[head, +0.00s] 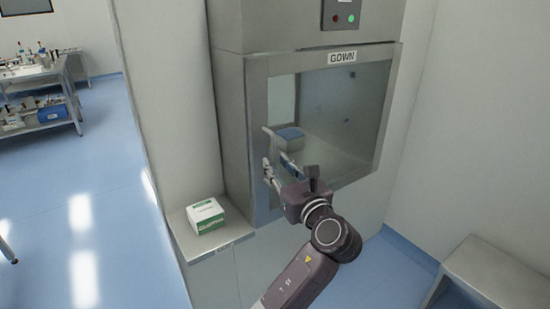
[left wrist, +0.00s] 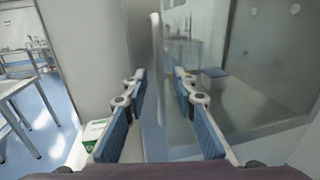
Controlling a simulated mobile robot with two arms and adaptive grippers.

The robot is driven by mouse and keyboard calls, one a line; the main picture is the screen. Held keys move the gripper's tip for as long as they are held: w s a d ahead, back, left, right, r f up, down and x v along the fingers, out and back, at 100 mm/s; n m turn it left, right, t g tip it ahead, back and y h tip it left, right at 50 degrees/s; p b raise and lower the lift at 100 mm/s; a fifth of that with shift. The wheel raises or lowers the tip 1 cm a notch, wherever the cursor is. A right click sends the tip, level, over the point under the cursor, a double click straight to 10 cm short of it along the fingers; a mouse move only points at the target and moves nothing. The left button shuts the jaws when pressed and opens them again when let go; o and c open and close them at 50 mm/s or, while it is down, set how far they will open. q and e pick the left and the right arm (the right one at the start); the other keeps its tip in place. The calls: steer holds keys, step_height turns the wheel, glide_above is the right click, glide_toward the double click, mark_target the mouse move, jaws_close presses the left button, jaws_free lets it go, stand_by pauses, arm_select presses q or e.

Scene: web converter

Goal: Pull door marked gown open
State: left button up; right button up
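The door marked GOWN (head: 340,110) is a grey-framed glass door on a steel wall cabinet; it looks closed. The GOWN label (head: 342,57) is on its top frame. A light vertical handle (head: 269,142) stands out near the door's left edge. My left gripper (head: 273,166) is at this handle with its fingers spread. In the left wrist view, the handle (left wrist: 156,60) runs between the two fingers of my left gripper (left wrist: 159,78), with gaps visible on both sides. The handle's lower part is partly hidden by the gripper in the head view. My right gripper is not in view.
A green and white box (head: 206,216) sits on a small ledge (head: 198,246) left of the door. A grey bench (head: 497,268) stands at lower right. A control panel with red and green buttons (head: 341,15) is above the door. Blue floor (head: 100,195) is open at left.

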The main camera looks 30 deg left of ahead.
arm_select(q)
steer(key=shift+x, duration=1.45)
jaws_close()
